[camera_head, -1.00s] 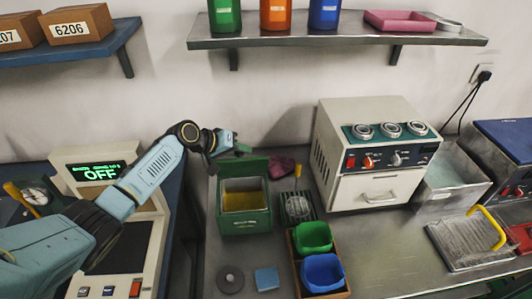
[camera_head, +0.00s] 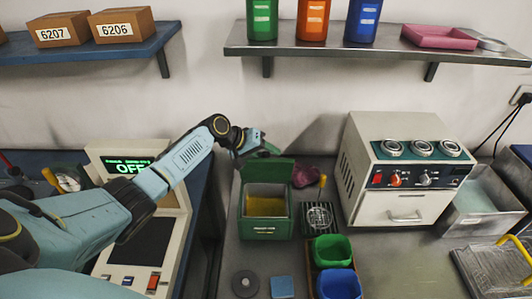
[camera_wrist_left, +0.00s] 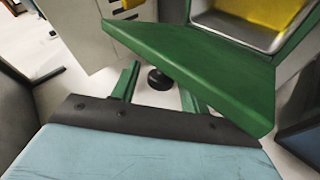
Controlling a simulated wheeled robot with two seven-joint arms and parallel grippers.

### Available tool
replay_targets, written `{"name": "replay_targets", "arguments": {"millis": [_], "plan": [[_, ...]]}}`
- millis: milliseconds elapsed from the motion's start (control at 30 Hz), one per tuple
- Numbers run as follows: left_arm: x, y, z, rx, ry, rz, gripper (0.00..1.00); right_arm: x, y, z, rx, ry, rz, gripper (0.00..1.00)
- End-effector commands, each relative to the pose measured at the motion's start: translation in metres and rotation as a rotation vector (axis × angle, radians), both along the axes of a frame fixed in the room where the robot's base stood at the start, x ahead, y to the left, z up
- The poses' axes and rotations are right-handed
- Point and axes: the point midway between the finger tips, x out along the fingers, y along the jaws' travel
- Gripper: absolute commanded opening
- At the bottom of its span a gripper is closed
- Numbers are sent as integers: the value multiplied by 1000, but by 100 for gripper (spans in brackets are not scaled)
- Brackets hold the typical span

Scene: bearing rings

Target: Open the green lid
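The green box (camera_head: 266,224) stands on the metal bench in the head view, with yellow contents inside. Its green lid (camera_head: 270,170) is open, standing raised at the back of the box. My left gripper (camera_head: 266,149) is at the lid's upper edge, just behind it. In the left wrist view the lid (camera_wrist_left: 195,60) slants across the picture in front of the fingers and partly hides them. The two green fingers of my left gripper (camera_wrist_left: 157,92) are apart with nothing between them. I cannot tell whether they touch the lid. My right gripper is not in view.
A dark red item (camera_head: 306,175) and a wire basket (camera_head: 318,216) lie right of the box. Green (camera_head: 332,249) and blue (camera_head: 338,284) bins stand in front. A white machine (camera_head: 400,170) stands further right. A shelf (camera_head: 380,50) hangs above.

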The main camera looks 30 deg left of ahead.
Motion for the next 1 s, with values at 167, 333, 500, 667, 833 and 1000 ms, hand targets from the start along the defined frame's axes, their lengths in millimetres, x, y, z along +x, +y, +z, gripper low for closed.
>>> {"name": "replay_targets", "arguments": {"millis": [167, 333, 500, 667, 833, 1000], "plan": [[0, 0, 0, 1, 0, -1, 45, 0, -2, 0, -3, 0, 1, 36], [-4, 4, 4, 1, -1, 0, 45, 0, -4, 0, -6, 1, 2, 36], [-18, 16, 20, 6, -3, -1, 45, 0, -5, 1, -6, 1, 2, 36], [-39, 34, 43, 5, -3, 0, 45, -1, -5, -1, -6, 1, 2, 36], [-60, 51, 66, 4, -2, 0, 45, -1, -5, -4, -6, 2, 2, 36], [-73, 61, 81, 3, 0, 1, 45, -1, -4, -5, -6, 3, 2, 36]]}}
